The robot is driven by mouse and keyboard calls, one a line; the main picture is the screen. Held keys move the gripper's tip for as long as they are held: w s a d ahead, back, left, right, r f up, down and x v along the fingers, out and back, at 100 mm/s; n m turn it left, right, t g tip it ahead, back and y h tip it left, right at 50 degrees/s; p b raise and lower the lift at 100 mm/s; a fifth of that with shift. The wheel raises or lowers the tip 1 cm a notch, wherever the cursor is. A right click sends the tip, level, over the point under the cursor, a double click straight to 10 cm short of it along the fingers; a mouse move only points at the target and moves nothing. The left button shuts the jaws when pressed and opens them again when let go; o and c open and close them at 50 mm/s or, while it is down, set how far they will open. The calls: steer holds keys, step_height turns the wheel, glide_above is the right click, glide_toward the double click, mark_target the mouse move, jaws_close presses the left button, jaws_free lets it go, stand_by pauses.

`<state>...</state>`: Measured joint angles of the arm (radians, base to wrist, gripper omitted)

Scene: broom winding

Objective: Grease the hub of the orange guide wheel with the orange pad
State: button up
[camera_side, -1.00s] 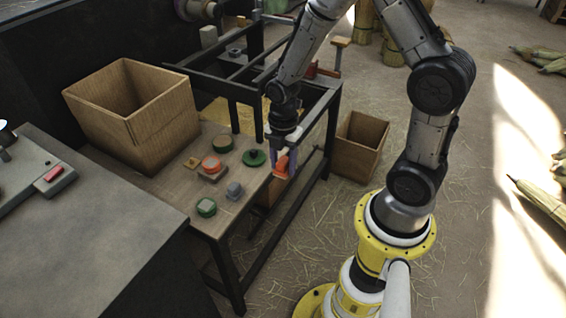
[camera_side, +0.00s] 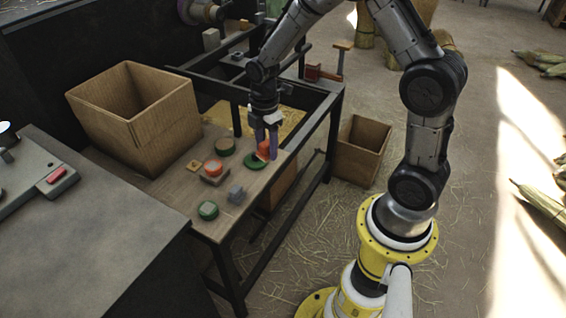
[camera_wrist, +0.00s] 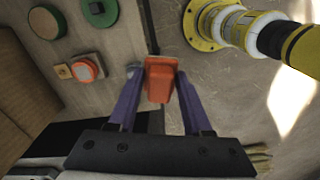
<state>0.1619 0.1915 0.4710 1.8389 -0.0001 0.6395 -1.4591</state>
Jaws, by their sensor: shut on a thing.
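My gripper (camera_side: 267,146) has purple fingers shut on the orange pad (camera_side: 262,151), close to the right edge of the wooden table. The pad, an orange block with a wider end, shows between the fingers in the wrist view (camera_wrist: 160,86). The orange guide wheel (camera_side: 213,166) sits on a small base on the table, to the left of my gripper. It also shows at left in the wrist view (camera_wrist: 84,71). The pad is apart from the wheel. Any finer detail of the hub is too small to tell.
A green-rimmed piece (camera_side: 208,210) and a grey block (camera_side: 236,194) are in front. A wooden bin (camera_side: 150,120) stands left of the wheel. A black frame (camera_side: 320,130) stands behind.

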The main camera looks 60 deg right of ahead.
steer(key=w+d+r+m, duration=0.2)
steer(key=w+d+m, duration=0.1)
steer(key=w, duration=0.9)
steer(key=m, duration=0.3)
glide_above(224, 143)
step_height(224, 143, down, 8)
steer(key=shift+s+f, duration=0.1)
steer(key=shift+f, duration=3.15)
steer(key=shift+f, duration=0.55)
steer(key=shift+r, duration=0.1)
step_height(224, 143, up, 7)
